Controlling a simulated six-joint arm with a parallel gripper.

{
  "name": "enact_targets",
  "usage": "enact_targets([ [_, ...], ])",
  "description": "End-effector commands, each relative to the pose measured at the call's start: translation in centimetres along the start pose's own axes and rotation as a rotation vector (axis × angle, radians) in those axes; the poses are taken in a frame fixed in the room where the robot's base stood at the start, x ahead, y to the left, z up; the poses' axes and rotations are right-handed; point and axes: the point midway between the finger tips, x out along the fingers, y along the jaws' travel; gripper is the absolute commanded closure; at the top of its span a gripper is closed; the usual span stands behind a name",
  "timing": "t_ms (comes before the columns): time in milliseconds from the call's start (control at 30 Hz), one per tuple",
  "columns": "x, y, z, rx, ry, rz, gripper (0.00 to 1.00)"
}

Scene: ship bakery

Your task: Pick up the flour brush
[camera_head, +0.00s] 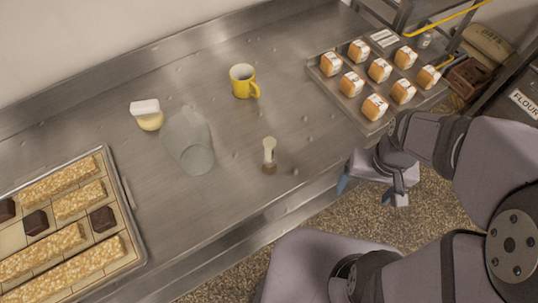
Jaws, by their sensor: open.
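A small upright object with a pale, narrow top and a brown lower end (269,155) stands near the front edge of the steel counter; it looks like the flour brush, though it is too small to be sure. My gripper (369,193) is open and empty, to the right of it and a little lower in the picture. The gripper shows in front of the counter's edge, over the speckled floor, clearly apart from the brush.
A clear glass vessel (188,142) and a white-and-yellow item (147,114) are left of the brush. A yellow mug (243,81) stands behind it. A tray of small loaves (330,87) is back right; a tray of bars (124,190) is left. Counter around the brush is clear.

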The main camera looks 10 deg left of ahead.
Motion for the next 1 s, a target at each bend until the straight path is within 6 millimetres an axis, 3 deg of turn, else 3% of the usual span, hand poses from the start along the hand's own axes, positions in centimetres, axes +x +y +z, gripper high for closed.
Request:
enact_targets([
  [433,0.00,0.00,0.00,0.000,0.000,0.000,0.19],
  [600,0.00,0.00,0.00,0.000,0.000,0.000,0.51],
  [1000,-0.37,-0.69,0.01,-0.031,0.000,0.000,0.51],
])
